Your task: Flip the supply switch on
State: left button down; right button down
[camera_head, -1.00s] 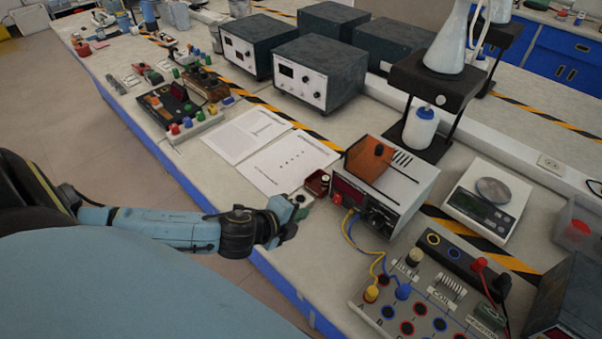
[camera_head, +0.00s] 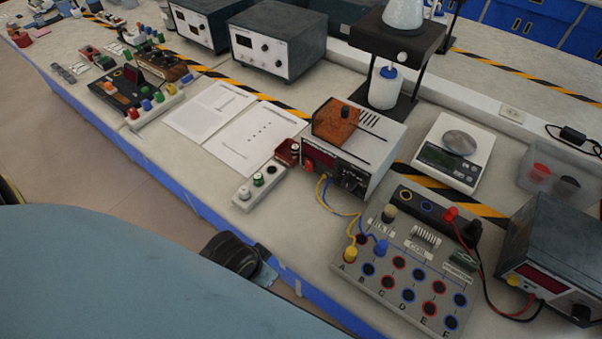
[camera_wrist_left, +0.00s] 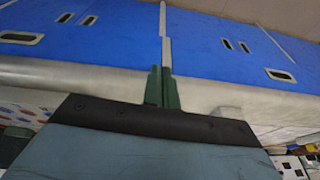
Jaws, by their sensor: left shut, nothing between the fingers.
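The supply (camera_head: 372,135) is a white box on the bench with a dark display, knob and orange block on top. A small red part (camera_head: 309,166) shows at the left of its front panel; I cannot tell its switch position. Yellow and blue leads run from its front to the terminal board (camera_head: 395,285). My left gripper (camera_head: 268,276) is low at the bench's front edge, apart from the supply, partly hidden by my body. In the left wrist view its green fingers (camera_wrist_left: 162,88) are shut and empty, before a blue cabinet front. My right gripper is out of view.
A strip with small knobs (camera_head: 243,194) and a dark red block (camera_head: 287,152) stand left of the supply. Papers (camera_head: 250,137) lie behind them. A scale (camera_head: 447,160) and a second supply (camera_head: 557,250) stand to the right. Bare bench lies along the front edge.

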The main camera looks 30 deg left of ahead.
pick_arm(q)
jog(key=s+f+g+b, duration=0.1)
jog(key=s+f, duration=0.3)
jog(key=f, duration=0.8)
jog(key=s+f+b, duration=0.2)
jog(key=s+f, duration=0.1)
jog(key=f, duration=0.8)
jog(key=s+a+f+g+b, duration=0.1)
jog(key=s+a+f, duration=0.2)
jog(key=s+f, duration=0.8)
jog(key=shift+s+b, duration=0.3)
jog(key=shift+s, duration=0.65)
jog(key=shift+a+f, duration=0.1)
jog(key=shift+w, duration=0.15)
